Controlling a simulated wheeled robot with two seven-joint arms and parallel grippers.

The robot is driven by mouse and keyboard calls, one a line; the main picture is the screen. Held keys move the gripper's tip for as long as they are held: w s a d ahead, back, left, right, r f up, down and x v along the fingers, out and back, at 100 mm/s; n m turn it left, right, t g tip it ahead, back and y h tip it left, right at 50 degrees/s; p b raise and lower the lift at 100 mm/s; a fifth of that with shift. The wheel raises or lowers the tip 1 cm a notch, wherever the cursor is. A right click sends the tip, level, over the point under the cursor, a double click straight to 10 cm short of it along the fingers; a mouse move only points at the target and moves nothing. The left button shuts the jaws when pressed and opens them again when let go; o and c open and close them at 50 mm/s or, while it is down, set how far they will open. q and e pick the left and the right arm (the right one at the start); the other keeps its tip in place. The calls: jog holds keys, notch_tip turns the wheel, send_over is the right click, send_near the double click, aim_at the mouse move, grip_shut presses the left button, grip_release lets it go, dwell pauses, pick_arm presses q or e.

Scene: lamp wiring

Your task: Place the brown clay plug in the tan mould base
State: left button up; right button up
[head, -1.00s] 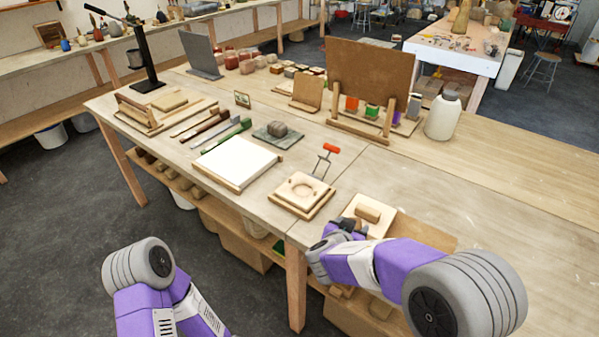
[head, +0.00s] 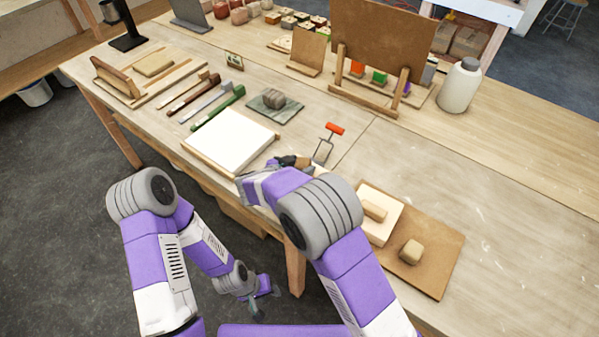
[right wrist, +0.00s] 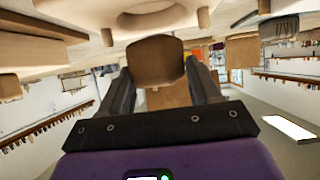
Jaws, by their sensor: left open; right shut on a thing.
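The brown clay plug (right wrist: 157,62) is between the fingers of my right gripper (right wrist: 158,72) in the right wrist view. The tan mould base (right wrist: 92,14), with its round recess, shows at the top of that view. The plug is close to the recess but appears apart from it. In the head view my right gripper (head: 292,162) is by the mould's place on the table, and my arm hides the plug and most of the mould. My left gripper (head: 264,302) is open and empty, low beside the table's front edge.
On the right, a brown board (head: 445,255) holds a pale block with a tan bar (head: 374,211) and a tan lump (head: 411,251).

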jog(key=shift+w+f, duration=0.15)
jog(key=shift+f, duration=1.75)
jog(key=shift+f+b, duration=0.45)
jog(key=shift+b, duration=0.55)
